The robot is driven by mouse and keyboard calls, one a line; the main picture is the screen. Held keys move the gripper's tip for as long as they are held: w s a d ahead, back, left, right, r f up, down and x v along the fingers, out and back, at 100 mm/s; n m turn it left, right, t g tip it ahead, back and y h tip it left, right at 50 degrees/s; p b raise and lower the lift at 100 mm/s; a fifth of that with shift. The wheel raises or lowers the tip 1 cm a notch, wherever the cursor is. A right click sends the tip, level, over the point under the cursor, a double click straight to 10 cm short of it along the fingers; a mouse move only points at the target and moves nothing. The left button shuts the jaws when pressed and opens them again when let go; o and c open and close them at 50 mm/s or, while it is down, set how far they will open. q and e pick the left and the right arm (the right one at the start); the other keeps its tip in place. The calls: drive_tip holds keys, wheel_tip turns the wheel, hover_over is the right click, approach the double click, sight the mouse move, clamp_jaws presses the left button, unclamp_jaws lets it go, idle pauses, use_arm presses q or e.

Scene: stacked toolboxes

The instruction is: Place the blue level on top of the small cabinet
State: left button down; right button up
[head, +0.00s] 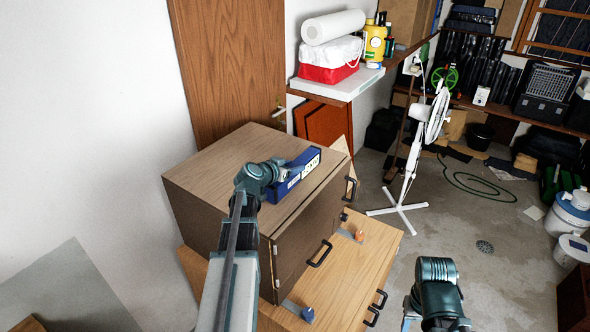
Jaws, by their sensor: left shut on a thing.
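The blue level (305,168) is a long blue bar with pale labels, in the head view at the top of the small brown cabinet (225,165). It lies along the cabinet top near the front right edge. I cannot tell whether it touches the top or is slightly above it. My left gripper (280,181) is shut on the near end of the level and hides part of it. My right gripper (412,312) is low at the bottom right, away from the cabinet, and its fingers are mostly hidden by the arm.
The small cabinet stands on a lighter wooden cabinet (375,245) with black handles. Orange (359,235) and blue (308,314) items are on the lower top. A shelf (335,88) with a paper roll (333,26) is behind. A white fan (413,150) stands on the open floor.

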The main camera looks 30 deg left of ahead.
use_arm(q)
drive_tip(key=shift+s+a, duration=0.1)
drive_tip(key=shift+f, duration=0.15)
drive_tip(key=shift+c, duration=1.2)
unclamp_jaws()
drive_tip(key=shift+s+r, duration=0.1)
drive_tip(key=shift+r, duration=0.3)
drive_tip(key=p+v, duration=0.4)
drive_tip(key=v, duration=0.7)
drive_tip(key=shift+s+p, duration=0.3)
drive_tip(key=shift+s, duration=0.05)
